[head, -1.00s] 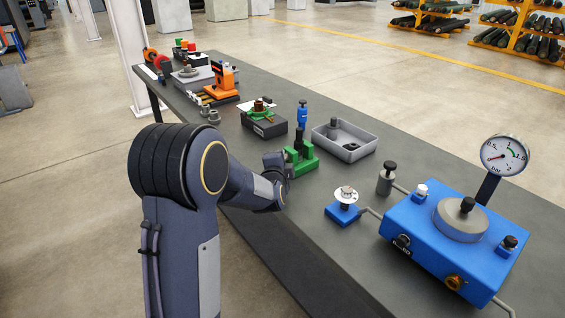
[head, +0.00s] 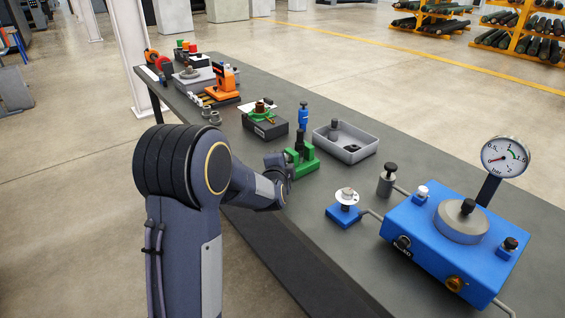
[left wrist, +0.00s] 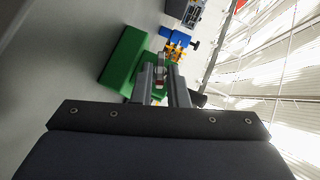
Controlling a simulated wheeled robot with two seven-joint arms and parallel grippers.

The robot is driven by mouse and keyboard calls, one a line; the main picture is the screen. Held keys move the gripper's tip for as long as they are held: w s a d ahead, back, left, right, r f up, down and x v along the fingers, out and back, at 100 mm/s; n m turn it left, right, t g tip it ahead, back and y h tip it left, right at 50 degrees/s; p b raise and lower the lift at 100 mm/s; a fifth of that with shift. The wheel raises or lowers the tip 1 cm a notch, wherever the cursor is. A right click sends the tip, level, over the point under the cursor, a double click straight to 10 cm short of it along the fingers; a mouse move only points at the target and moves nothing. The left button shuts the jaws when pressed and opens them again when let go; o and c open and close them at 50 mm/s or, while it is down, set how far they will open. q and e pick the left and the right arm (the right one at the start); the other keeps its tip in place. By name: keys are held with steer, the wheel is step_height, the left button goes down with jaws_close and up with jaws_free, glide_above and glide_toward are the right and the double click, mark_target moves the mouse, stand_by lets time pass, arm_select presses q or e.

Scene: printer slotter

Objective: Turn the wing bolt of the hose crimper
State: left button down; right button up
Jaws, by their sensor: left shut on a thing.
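The green hose crimper (head: 304,163) stands on the grey bench near its left edge, with a black upright part on top. It also shows in the left wrist view as a green body (left wrist: 125,62). My left gripper (left wrist: 162,72) is at the near side of the crimper, with its two fingers close together. It is shut on a small part between the fingertips, which looks like the wing bolt (left wrist: 160,74). Only a little of the bolt shows, and its turn angle cannot be told. In the head view, my wrist hides the grip. My right gripper is in no view.
A grey tray (head: 362,151) lies right of the crimper, and a small blue bottle-shaped part (head: 303,117) stands behind it. A black box with a green ring (head: 265,124) is further back. A blue gauge unit (head: 425,235) stands at front right.

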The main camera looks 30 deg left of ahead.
arm_select(q)
steer(key=shift+a+r+n+g+h+p, duration=0.15)
steer(key=shift+r+n+g+h+p, duration=0.35)
steer(key=shift+p, duration=0.45)
steer(key=shift+w+n, duration=0.1)
steer(key=shift+n, duration=0.2)
steer(key=shift+a+f+g+h, duration=0.1)
steer(key=shift+a+g+h, duration=0.05)
steer(key=shift+g+h, duration=0.25)
steer(key=shift+a+f+n+g+h+b, duration=0.1)
steer(key=shift+a+n+g+h+b, duration=0.05)
steer(key=shift+n+g+h+b, duration=0.4)
steer(key=shift+a+n+g+h+b, duration=0.15)
steer(key=shift+n+g+h+b, duration=0.1)
steer(key=shift+n+h+b, duration=0.5)
steer(key=shift+w+g+h+b, duration=0.1)
steer(key=shift+g+h+b, duration=0.35)
steer(key=shift+b, duration=0.3)
steer(key=shift+a+r+n+h, duration=0.1)
steer(key=shift+r+n+h, duration=0.2)
steer(key=shift+n+h, duration=0.25)
steer(key=shift+w+n+g+h, duration=0.15)
steer(key=shift+n+g+h, duration=0.2)
steer(key=shift+g+h, duration=0.35)
steer(key=shift+r, duration=0.1)
